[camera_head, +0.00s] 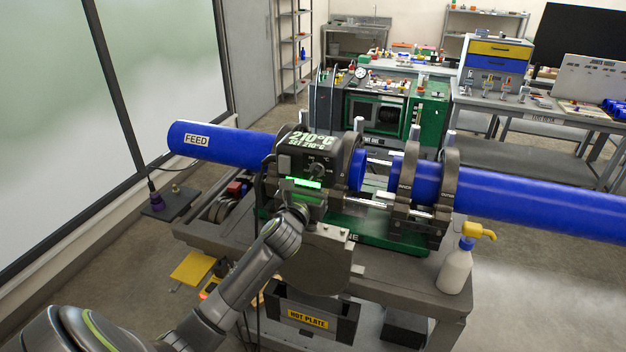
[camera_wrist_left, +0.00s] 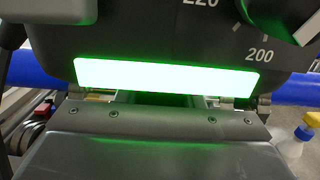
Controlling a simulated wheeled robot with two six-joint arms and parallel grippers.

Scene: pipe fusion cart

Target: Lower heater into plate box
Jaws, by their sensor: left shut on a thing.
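The heater (camera_head: 297,162) has a dark control head with "210°C" on top, a dial and a lit green bar. My left gripper (camera_head: 303,205) is shut on it just below the green bar; its fingertips are hard to make out. A dark grey plate (camera_head: 322,262) hangs below the head, in front of the cart. The plate box (camera_head: 308,320), dark with a yellow "HOT PLATE" label, stands below the plate. The plate looks above the box opening; its lower edge is hard to make out. In the left wrist view the heater's green bar (camera_wrist_left: 165,76) and dial fill the top. My right gripper is not in view.
Blue pipes (camera_head: 540,202) lie in dark clamps (camera_head: 408,185) on the cart, with a gap between their ends. A yellow pad (camera_head: 193,268) lies to the left of the box.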

